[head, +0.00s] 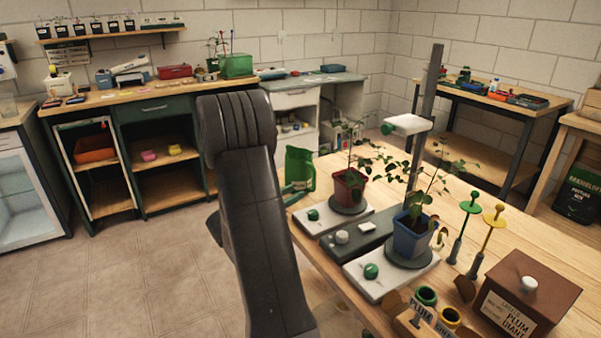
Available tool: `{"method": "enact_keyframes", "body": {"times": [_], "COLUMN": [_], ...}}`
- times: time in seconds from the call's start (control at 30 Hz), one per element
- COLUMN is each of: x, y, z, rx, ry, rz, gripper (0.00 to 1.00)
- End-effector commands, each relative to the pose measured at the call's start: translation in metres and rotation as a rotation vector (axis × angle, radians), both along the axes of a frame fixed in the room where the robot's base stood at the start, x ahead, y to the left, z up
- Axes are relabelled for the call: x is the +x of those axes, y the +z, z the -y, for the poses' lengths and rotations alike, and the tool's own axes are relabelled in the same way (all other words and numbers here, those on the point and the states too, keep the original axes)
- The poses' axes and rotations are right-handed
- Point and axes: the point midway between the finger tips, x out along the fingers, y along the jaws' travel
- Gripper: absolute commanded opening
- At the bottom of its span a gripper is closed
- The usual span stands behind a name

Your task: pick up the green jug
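On the table (573,283) near the jug are a red pot (349,190) and a blue pot (411,238) with leafy plants, a grey post (428,85), white plates with green knobs, and a brown box (527,291). Open floor (130,270) lies to the left.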

Motion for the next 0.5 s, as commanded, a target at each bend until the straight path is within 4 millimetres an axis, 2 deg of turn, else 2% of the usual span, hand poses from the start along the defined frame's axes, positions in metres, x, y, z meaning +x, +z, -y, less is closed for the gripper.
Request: {"method": "enact_keyframes", "body": {"times": [0.1,0.5], "x": [0.015,0.043], "y": [0.000,0.000], "z": [0.017,0.042], "rx": [-0.001,-0.001], "ry": [-0.004,-0.002], "rz": [0.001,0.000], "gripper": [0.31,0.31]}}
